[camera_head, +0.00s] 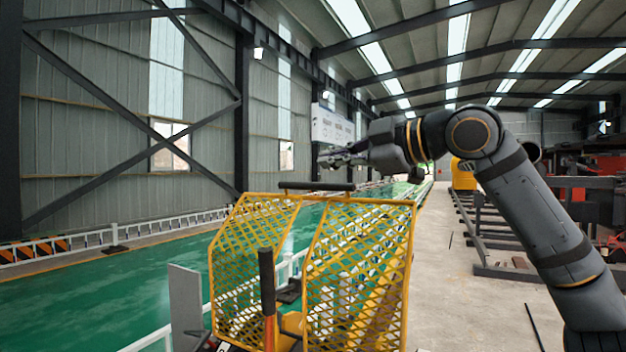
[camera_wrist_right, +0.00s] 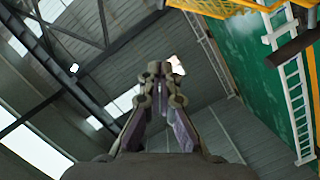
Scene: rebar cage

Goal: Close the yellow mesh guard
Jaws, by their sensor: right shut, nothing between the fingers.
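The yellow mesh guard (camera_head: 362,262) stands upright in the lower middle of the head view. It has two framed mesh panels with a gap between them, the left one (camera_head: 248,262) slanting. A dark bar (camera_head: 317,186) lies across the top of the gap. My right gripper (camera_head: 338,157) is above and beyond the bar in the picture, apart from the guard, pointing left. Its fingers (camera_wrist_right: 160,68) are shut and empty in the wrist view. A yellow mesh edge (camera_wrist_right: 215,7) and a dark bar (camera_wrist_right: 292,48) show there at the upper right. My left gripper is out of view.
A dark upright post (camera_head: 267,285) and a grey plate (camera_head: 185,300) stand in front of the guard. A white railing (camera_head: 160,335) runs along the green floor (camera_head: 130,295). Metal racks (camera_head: 495,240) lie at the right. The air around the gripper looks clear.

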